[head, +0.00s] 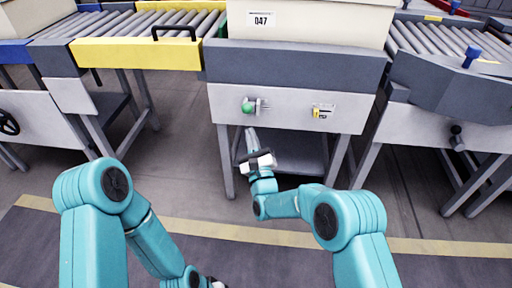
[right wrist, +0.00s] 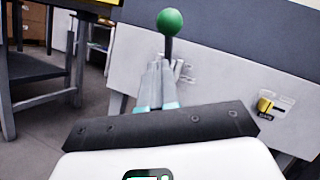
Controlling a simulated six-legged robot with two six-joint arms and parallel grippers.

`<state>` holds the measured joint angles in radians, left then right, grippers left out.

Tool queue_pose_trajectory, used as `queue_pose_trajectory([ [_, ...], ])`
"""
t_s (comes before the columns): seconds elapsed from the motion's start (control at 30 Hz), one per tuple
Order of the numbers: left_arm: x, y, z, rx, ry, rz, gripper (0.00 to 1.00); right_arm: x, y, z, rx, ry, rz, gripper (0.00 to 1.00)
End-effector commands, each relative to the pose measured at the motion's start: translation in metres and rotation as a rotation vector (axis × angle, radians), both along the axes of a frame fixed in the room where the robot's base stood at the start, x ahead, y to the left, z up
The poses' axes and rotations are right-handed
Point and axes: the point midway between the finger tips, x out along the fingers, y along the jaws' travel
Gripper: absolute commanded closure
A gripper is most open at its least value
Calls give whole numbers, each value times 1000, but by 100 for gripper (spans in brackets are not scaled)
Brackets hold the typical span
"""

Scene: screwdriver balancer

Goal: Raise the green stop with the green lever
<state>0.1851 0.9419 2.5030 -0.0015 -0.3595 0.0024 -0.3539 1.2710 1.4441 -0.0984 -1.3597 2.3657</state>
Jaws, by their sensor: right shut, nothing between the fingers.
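The green lever, a green ball knob (head: 248,107) on a short dark stem, sticks out of the grey front panel under the box marked 047. In the right wrist view the green knob (right wrist: 169,21) stands above my fingertips, its dark stem running down behind them. My right gripper (head: 250,131) is shut and empty, pointing at the panel just below the knob; its fingers (right wrist: 158,72) also show in the wrist view. I cannot tell whether they touch the stem. A small green piece (head: 222,29), perhaps the green stop, shows beside the box. My left gripper's fingers are out of view.
A beige box (head: 310,18) stands on the middle station. A yellow-sided roller conveyor (head: 140,54) is at left, another roller conveyor (head: 440,38) at right. A small yellow label or switch (head: 322,112) is on the panel. The floor in front is clear.

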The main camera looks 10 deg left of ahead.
Motion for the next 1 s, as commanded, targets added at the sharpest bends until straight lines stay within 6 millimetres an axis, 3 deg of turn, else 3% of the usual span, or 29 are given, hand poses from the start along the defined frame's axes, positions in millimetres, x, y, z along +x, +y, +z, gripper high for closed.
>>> queue_pose_trajectory([
  [0.03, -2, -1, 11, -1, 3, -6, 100, 0, 1, 15, 0, 39, 1, 100],
  [0.33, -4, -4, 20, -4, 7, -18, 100, 3, -2, 39, 1, 243, 0, 100],
  [1.0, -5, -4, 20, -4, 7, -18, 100, 5, -4, 55, 0, 237, -1, 100],
])
